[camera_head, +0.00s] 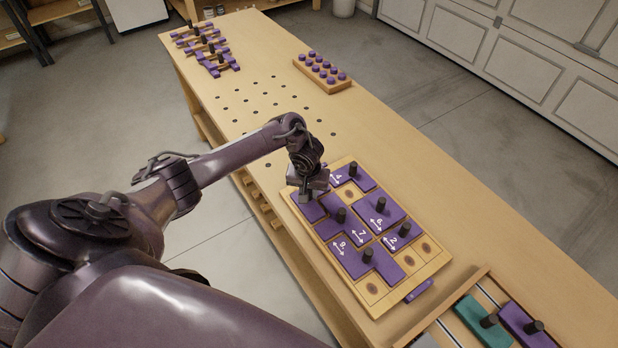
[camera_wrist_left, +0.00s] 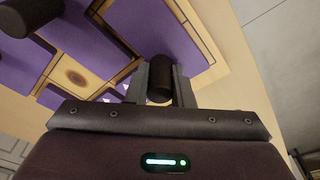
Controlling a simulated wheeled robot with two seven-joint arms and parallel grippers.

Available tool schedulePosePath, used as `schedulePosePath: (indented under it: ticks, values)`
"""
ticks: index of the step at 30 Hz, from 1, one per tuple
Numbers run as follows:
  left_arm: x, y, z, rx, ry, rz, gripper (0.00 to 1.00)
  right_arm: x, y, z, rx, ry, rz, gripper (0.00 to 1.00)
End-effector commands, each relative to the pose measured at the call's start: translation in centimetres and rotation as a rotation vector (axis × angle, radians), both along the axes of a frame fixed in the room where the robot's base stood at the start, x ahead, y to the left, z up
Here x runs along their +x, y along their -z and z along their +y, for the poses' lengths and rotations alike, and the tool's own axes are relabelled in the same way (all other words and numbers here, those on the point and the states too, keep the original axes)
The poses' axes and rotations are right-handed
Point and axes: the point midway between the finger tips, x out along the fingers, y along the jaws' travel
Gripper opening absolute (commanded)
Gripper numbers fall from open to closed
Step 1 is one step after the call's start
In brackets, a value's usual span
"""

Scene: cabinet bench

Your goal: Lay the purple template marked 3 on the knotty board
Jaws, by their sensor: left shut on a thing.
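The knotty board (camera_head: 432,268) lies on the bench, pale wood with dark knots. Several purple templates with black knobs lie on it, including ones that seem marked 9 (camera_head: 345,258), 7 (camera_head: 350,228), 6 (camera_head: 388,211) and 2 (camera_head: 392,243). No 3 is readable. My left gripper (camera_head: 308,194) is low over the board's far left corner. It is shut on a black knob (camera_wrist_left: 158,78), seen between its fingers in the left wrist view. A purple template (camera_head: 309,211) shows just under the gripper; its mark is hidden. My right gripper is not in view.
A tray (camera_head: 455,291) at the near end holds a green template (camera_head: 474,318) and a purple one (camera_head: 522,320). A wooden block with purple pegs (camera_head: 322,72) and a group of purple pieces (camera_head: 205,50) lie farther back. The bench between has many holes and is clear.

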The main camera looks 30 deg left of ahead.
Motion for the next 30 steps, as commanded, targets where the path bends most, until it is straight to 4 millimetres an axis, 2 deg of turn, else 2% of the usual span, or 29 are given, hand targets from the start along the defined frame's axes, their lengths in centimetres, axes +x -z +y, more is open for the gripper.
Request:
schedulePosePath:
  ticks: [30]
  values:
    - [0.0, 0.03, -0.03, 0.0, 0.001, 0.001, 0.0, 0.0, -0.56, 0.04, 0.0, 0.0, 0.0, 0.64]
